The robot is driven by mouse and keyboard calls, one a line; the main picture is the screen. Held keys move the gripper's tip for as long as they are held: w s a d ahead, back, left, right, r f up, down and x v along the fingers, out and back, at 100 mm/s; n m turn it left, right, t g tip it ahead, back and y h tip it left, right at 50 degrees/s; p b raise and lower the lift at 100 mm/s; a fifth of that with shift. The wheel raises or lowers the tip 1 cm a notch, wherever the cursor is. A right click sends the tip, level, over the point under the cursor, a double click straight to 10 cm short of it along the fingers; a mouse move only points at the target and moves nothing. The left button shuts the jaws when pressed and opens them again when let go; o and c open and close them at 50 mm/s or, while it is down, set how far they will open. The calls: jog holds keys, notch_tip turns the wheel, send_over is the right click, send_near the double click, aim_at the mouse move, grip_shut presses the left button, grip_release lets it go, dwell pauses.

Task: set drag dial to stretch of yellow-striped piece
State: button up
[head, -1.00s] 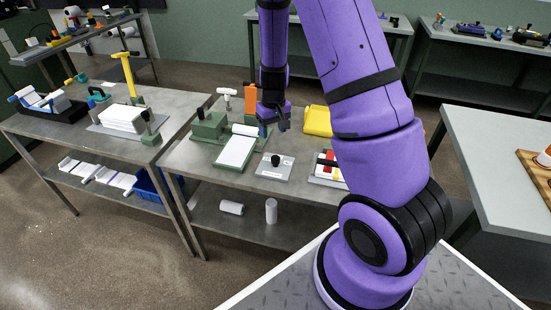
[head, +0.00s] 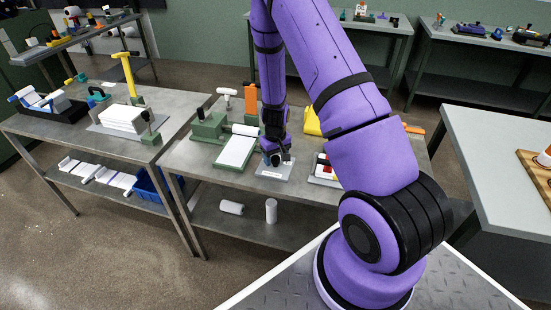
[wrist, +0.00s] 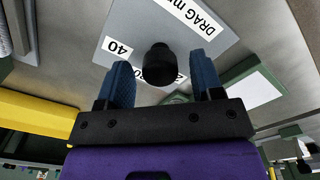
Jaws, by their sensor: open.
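The drag dial is a black knob (wrist: 159,64) on a grey plate (wrist: 205,15) with white labels; one reads "DRAG m…" and another "40", and a third is partly hidden by the knob. In the head view the plate (head: 266,173) lies on the middle table, with the knob hidden by my gripper. My gripper (wrist: 162,85) is open, its two blue fingers on either side of the knob in the wrist view; whether they touch it I cannot tell. It also shows over the plate in the head view (head: 273,160). A piece with red and yellow parts (head: 326,166) sits right of the plate, partly behind my arm; I cannot tell its stripes.
A green device with a white sheet (head: 236,151) stands left of the plate. A yellow block (head: 312,121) and an orange upright piece (head: 251,103) stand behind. A left table (head: 180,105) holds other devices.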

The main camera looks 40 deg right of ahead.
jog(key=shift+f, duration=0.35)
jog(key=shift+c, duration=0.3)
jog(key=c, duration=0.9)
jog(key=shift+o, duration=0.2)
jog(key=shift+m, duration=0.3)
jog(key=m, duration=0.5)
jog(key=shift+m, duration=0.3)
jog(key=m, duration=0.5)
jog(key=shift+m, duration=0.4)
